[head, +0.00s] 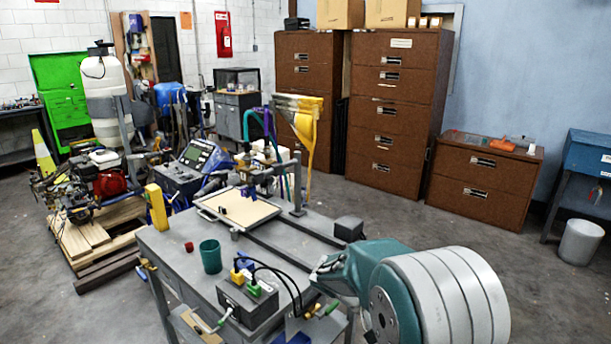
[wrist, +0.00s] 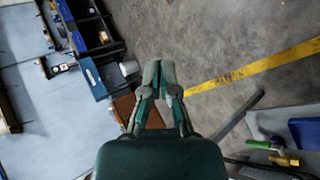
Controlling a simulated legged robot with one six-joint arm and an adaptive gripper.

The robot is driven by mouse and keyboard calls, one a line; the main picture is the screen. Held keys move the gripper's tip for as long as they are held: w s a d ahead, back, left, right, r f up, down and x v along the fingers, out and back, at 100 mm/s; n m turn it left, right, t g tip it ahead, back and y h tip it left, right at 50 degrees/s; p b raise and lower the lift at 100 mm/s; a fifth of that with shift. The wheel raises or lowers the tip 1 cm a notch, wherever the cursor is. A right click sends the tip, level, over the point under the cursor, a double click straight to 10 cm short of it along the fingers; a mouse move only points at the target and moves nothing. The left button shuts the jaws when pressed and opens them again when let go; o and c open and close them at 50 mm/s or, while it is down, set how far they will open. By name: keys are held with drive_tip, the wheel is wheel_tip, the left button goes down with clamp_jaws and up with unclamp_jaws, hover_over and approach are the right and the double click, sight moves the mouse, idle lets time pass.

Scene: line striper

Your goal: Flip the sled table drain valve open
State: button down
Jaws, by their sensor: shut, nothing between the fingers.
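The grey sled table (head: 180,262) stands in the middle of the head view, with a flat framed tray (head: 238,212) on top. A valve-like fitting with a green handle (wrist: 258,144) and a yellow, brass-like body (wrist: 285,160) shows at the right of the wrist view. Green and yellow parts (head: 328,309) also show at the table's near right edge in the head view; I cannot tell whether the valve is open. My gripper (wrist: 158,68) is shut and empty, well left of the fitting in the wrist view. In the head view my arm hides part of the table's right side.
A grey box (head: 247,303) with black cables, a green cup (head: 210,256) and a small red cap (head: 189,246) are on the table. A blue item (wrist: 306,132) is beside the fitting. Brown cabinets (head: 400,100) line the back. Concrete floor (head: 450,225) is open at right.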

drive_tip(key=s+a+r+t+y, duration=0.2)
drive_tip(key=s+r+y, duration=0.3)
drive_tip(key=s, duration=0.6)
drive_tip(key=s+a+r+t+y, duration=0.2)
drive_tip(key=s+r+t+y, duration=0.3)
drive_tip(key=s, duration=0.7)
wheel_tip(320, 180, up, 2)
drive_tip(key=shift+a+r, duration=0.2)
drive_tip(key=shift+a, duration=0.15)
